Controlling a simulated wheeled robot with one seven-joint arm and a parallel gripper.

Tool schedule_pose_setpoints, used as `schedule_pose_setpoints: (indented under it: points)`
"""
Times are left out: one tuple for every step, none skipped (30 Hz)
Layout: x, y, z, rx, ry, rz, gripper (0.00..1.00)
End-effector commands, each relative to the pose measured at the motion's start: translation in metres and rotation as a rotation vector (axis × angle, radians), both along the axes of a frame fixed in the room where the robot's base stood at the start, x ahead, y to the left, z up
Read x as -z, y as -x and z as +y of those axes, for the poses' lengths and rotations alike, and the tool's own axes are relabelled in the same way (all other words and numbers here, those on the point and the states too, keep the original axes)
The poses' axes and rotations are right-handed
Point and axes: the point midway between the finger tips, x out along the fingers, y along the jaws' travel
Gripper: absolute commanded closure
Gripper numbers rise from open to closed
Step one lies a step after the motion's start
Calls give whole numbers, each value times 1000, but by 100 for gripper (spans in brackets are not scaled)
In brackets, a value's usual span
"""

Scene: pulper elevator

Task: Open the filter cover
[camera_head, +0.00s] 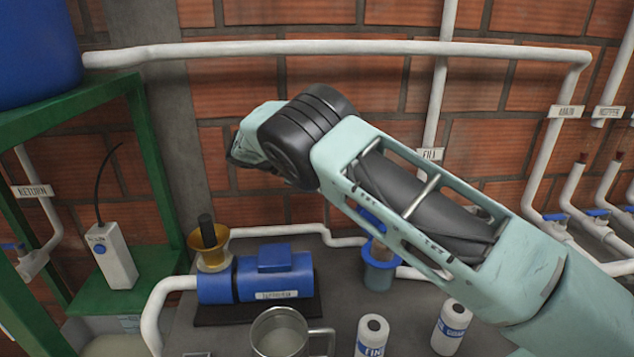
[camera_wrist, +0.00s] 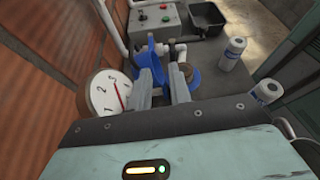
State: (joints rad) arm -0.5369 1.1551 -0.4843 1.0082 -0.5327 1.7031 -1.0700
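A small filter-like jar with a blue rim (camera_head: 378,268) stands on the grey bench behind my forearm in the head view. My arm hides part of its top, so I cannot tell how its cover sits. In the wrist view, a round blue-and-brown part (camera_wrist: 192,78) sits just beyond the right finger; I cannot tell for sure if it is the same jar. My gripper (camera_wrist: 162,78) shows as two grey fingers apart with an empty gap between them. In the head view its fingertips are not clear; my wrist is raised above the bench, left of the jar.
A blue pump (camera_head: 275,275) with a brass funnel (camera_head: 208,247) stands left of the jar. A metal mug (camera_head: 280,332) and white bottles (camera_head: 372,335) stand in front. A gauge (camera_wrist: 108,92) is close to my left finger. A button box (camera_wrist: 158,20) and black tray (camera_wrist: 208,18) are farther off.

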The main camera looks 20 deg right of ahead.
Motion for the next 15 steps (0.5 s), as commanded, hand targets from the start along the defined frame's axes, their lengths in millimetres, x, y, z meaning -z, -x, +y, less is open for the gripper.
schedule_pose_setpoints:
  points:
    - [0,-3,7,-3,-1,-1,80]
    - [-2,-4,10,-2,0,-1,80]
    - [-4,-5,14,-2,0,-1,80]
    - [-5,-6,16,-2,0,-1,80]
    - [-6,-6,18,-1,0,0,80]
    - [-8,-7,20,-1,0,0,80]
    - [-8,-8,22,-1,0,0,80]
    - [-9,-8,23,-1,0,0,80]
    - [-10,-8,24,0,0,1,80]
    - [-10,-8,25,0,0,1,80]
    - [-11,-8,25,0,0,1,80]
    - [-11,-8,25,0,0,1,80]
    - [-11,-8,25,0,0,1,80]
    - [-11,-8,25,1,0,1,80]
    - [-11,-8,25,1,0,1,80]
